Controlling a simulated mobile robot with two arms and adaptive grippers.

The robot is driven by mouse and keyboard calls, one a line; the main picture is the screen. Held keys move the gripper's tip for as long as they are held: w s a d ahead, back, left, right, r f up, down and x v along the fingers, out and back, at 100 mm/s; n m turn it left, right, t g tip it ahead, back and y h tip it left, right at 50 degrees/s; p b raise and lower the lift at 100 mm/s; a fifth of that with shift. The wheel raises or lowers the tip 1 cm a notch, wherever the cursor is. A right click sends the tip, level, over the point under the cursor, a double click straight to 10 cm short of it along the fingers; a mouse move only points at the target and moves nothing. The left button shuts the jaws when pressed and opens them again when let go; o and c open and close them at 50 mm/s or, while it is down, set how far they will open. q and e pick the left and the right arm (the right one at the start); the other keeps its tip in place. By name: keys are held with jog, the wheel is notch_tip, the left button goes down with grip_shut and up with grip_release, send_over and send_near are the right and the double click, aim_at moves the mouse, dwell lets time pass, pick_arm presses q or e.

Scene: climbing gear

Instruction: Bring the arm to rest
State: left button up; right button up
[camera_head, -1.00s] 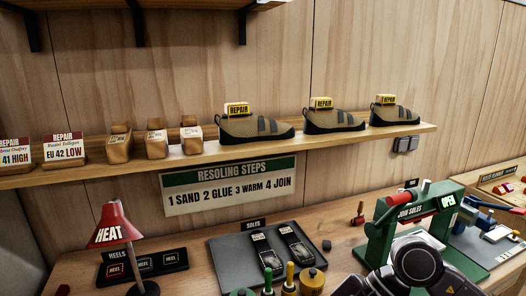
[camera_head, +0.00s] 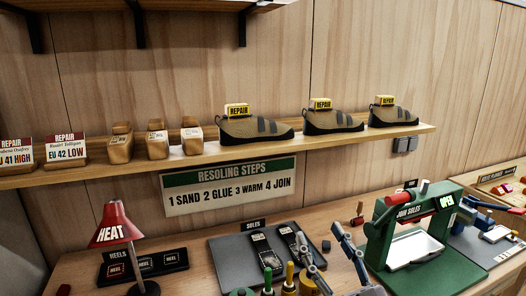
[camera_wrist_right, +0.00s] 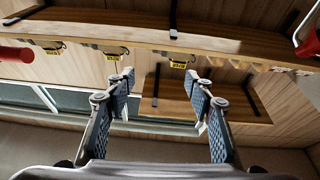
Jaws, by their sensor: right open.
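My right gripper (camera_head: 319,236) stands upright at the front of the workbench in the head view. Its two grey fingers are spread apart with nothing between them. It appears in front of the black soles tray (camera_head: 226,262) and left of the green join-soles press (camera_head: 384,220). In the right wrist view my right gripper (camera_wrist_right: 160,82) is also open and empty, with wooden shelves and wall beyond the fingers. My left gripper is not in view.
The wall shelf (camera_head: 220,152) holds shoes with yellow repair tags, wooden lasts and cards. On the bench (camera_head: 190,286) are a red heat lamp (camera_head: 115,225), a heels tray (camera_head: 176,270) and several bottles (camera_head: 290,272). Bare bench shows behind the gripper.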

jog(key=s+d+f+m+g+h, duration=0.1)
jog(key=s+d+f+g+h, duration=0.15)
jog(key=f, duration=0.55)
jog(key=s+d+f+m+g+h, duration=0.2)
jog(key=d+f+g+h, duration=0.15)
jog(key=f, duration=0.35)
jog(key=s+d+f+m+g+h, duration=0.1)
jog(key=s+d+f+g+h, duration=0.15)
jog(key=f, duration=0.55)
jog(key=s+f+n+g+y, duration=0.1)
jog(key=s+f+g, duration=0.3)
jog(key=s+f, duration=0.45)
jog(key=s+f+n+g+y, duration=0.1)
jog(key=s+f+g, duration=0.45)
jog(key=s, duration=0.55)
notch_tip(320, 180, down, 26)
jog(key=s, duration=0.2)
jog(key=s+d+f+g, duration=0.1)
jog(key=s+d+f, duration=0.2)
jog(key=s+f, duration=1.3)
jog(key=shift+s+d+g, duration=0.15)
jog(key=shift+s+g, duration=0.15)
jog(key=shift+s, duration=0.2)
